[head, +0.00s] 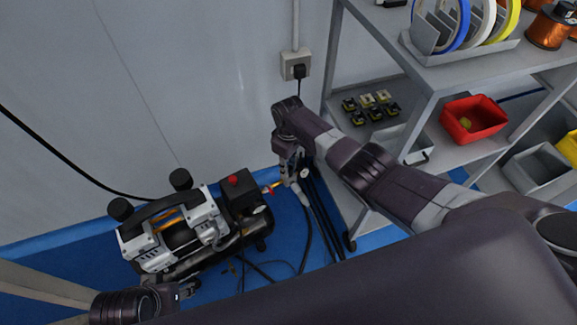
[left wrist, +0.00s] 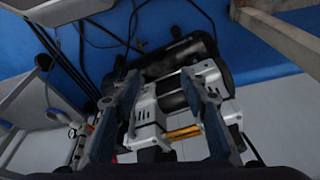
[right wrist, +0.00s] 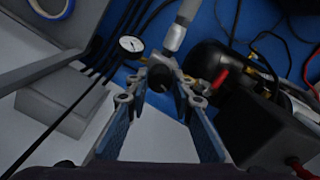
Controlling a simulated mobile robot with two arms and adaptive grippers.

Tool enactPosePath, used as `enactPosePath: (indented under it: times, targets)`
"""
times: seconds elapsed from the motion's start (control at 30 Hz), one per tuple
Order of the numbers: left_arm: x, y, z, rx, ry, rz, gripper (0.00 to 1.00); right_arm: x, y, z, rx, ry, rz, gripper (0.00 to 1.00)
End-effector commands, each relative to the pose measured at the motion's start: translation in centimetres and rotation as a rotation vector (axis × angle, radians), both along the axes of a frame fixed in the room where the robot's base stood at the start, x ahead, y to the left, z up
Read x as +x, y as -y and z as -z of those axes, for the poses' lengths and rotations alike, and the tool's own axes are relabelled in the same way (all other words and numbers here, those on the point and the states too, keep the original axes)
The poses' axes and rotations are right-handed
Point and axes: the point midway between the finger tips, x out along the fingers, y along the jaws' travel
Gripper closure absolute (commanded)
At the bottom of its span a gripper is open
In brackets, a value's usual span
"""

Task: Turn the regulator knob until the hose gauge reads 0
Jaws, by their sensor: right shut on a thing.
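The dark regulator knob (right wrist: 160,76) sits between the fingertips of my right gripper (right wrist: 160,97) in the right wrist view; my right gripper is shut on it. In the head view my right gripper (head: 289,178) reaches down beside the compressor and hides the knob. The small round white hose gauge (right wrist: 131,44) is just beyond the fingers in the right wrist view and shows in the head view (head: 304,173). Its reading is too small to tell. My left gripper (left wrist: 165,95) is open and empty, with the compressor (left wrist: 150,125) beyond its fingers.
The compressor (head: 168,230) stands on the blue floor, left of my right gripper. A red valve lever (right wrist: 220,79) is close to the right fingers. Black hoses (head: 318,215) run along the floor. A grey shelf rack (head: 437,79) stands at right; a wall socket (head: 296,66) is behind.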

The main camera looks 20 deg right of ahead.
Motion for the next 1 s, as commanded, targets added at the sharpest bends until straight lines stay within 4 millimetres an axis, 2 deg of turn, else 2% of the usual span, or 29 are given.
enactPosePath:
  times: [0.33, 1.0]
  targets:
    - [-0.2, 0.0, 0.4, 0.0, -0.008, 0.0, 0.6, 0.0, -0.1, 0.0, 0.001, 0.001, -0.327, 1.0]
    - [-0.2, 0.1, -0.9, -0.003, 0.005, 0.001, 0.6, 0.0, -0.1, 0.0, 0.001, 0.001, -0.965, 1.0]
